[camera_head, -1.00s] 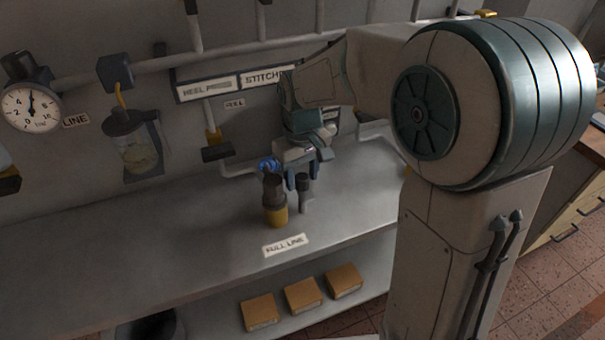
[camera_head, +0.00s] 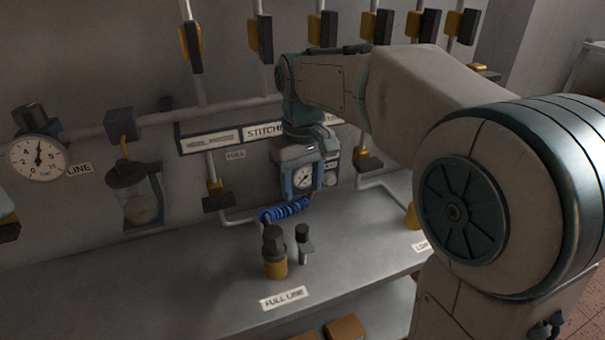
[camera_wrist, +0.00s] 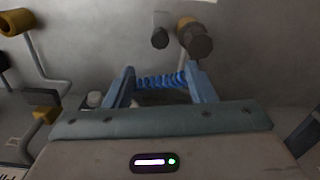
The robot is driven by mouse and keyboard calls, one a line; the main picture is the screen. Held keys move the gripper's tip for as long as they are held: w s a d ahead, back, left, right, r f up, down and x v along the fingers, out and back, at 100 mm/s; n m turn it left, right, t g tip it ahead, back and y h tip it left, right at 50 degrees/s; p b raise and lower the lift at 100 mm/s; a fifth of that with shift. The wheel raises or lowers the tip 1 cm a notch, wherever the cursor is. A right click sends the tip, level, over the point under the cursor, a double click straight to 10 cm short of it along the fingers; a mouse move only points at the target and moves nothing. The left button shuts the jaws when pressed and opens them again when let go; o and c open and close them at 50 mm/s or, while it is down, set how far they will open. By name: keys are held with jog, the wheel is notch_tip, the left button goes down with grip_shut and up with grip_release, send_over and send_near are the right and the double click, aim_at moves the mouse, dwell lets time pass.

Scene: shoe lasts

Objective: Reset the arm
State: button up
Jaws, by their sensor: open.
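My gripper (camera_head: 303,192) hangs at the end of my raised arm, in front of the wall gauges and above the bench (camera_head: 150,285). In the wrist view its two blue fingers (camera_wrist: 160,80) stand apart with nothing held between them. A blue coiled hose (camera_head: 286,210) lies behind and below it; in the wrist view the hose (camera_wrist: 163,80) shows in the gap between the fingers. A dark fitting with a yellow base (camera_head: 274,258) and a smaller dark fitting (camera_head: 303,243) stand on the bench below the gripper, apart from it.
A round dial gauge (camera_head: 38,158) and a clear bowl (camera_head: 140,205) are on the wall at left. Pipes with yellow-and-black valves (camera_head: 191,45) run along the wall above. A FULL LINE label (camera_head: 284,298) is on the bench's front edge. The bench's left part is clear.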

jog(key=shift+r, duration=0.85)
jog(key=s+d+f+m+t, duration=0.1)
jog(key=s+d+f+m, duration=0.2)
jog(key=s+d+f, duration=0.2)
jog(key=s+d+f+m+t, duration=0.1)
jog(key=s+d+f, duration=0.3)
jog(key=s, duration=0.7)
jog(key=shift+d+f+m+t, duration=0.4)
jog(key=shift+d+m, duration=0.5)
jog(key=shift+d, duration=0.35)
jog(key=shift+s, duration=0.1)
